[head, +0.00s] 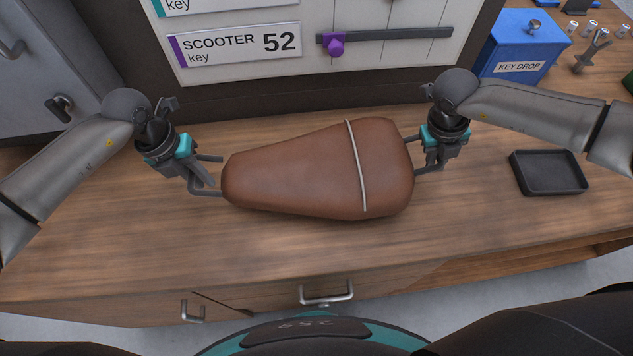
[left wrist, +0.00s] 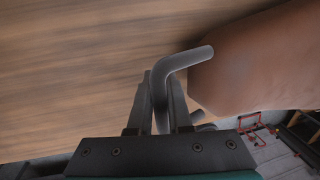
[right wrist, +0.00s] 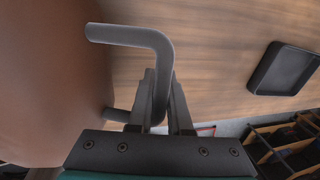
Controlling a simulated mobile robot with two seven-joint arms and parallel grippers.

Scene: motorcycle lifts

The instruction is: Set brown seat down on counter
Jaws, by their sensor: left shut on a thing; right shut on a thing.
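The brown seat (head: 290,170) has a pale strap across its wider right part. It is over the wooden counter (head: 110,250); I cannot tell whether it touches the wood. My left gripper (head: 205,180) is shut on the grey handle at the seat's narrow left end. That bent handle (left wrist: 180,65) shows between the fingers in the left wrist view. My right gripper (head: 428,162) is shut on the handle at the wide right end, which also shows in the right wrist view (right wrist: 150,40). The seat's underside is hidden.
A black tray (head: 548,173) lies on the counter to the right. A blue key drop box (head: 522,48) stands at the back right. A board with a purple slider (head: 334,45) and key labels stands behind. The counter's front strip is clear.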

